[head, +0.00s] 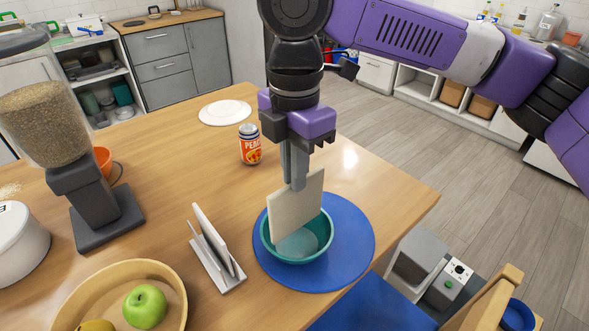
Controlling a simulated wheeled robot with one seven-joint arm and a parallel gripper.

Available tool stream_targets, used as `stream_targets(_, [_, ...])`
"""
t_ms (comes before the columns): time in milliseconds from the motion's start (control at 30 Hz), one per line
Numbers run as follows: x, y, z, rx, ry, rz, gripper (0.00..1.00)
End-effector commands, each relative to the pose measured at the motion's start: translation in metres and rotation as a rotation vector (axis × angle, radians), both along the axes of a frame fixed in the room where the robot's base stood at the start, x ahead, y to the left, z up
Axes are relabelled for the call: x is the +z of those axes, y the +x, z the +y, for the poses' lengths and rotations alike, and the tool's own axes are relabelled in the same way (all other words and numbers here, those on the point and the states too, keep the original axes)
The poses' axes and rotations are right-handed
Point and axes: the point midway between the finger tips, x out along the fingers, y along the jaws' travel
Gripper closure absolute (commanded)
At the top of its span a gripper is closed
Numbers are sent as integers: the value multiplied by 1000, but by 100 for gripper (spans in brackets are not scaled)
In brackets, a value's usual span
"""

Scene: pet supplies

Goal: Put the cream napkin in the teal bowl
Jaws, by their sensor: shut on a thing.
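The cream napkin (294,207) is a flat, stiff-looking square held upright over the teal bowl (268,240). My gripper (297,181) is shut on its upper edge. The napkin's lower part overlaps the bowl's opening in the head view; I cannot tell whether it touches the bowl's inside. The bowl stands on a round blue mat (350,240) near the table's front right edge. The bowl's far wall is partly hidden behind the napkin.
A napkin holder (217,255) stands just left of the mat. A peach can (250,145) and a white plate (225,112) are farther back. A wooden fruit bowl (70,305) with a green apple (145,306) is at front left. A food dispenser (100,215) stands at left.

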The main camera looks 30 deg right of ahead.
Motion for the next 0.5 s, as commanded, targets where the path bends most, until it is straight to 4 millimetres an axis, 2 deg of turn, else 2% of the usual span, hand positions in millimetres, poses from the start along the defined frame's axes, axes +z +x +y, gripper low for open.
stream_targets(467, [-11, 0, 0, 0, 0, 1, 100])
stream_targets(500, [-10, 0, 0, 0, 0, 1, 83])
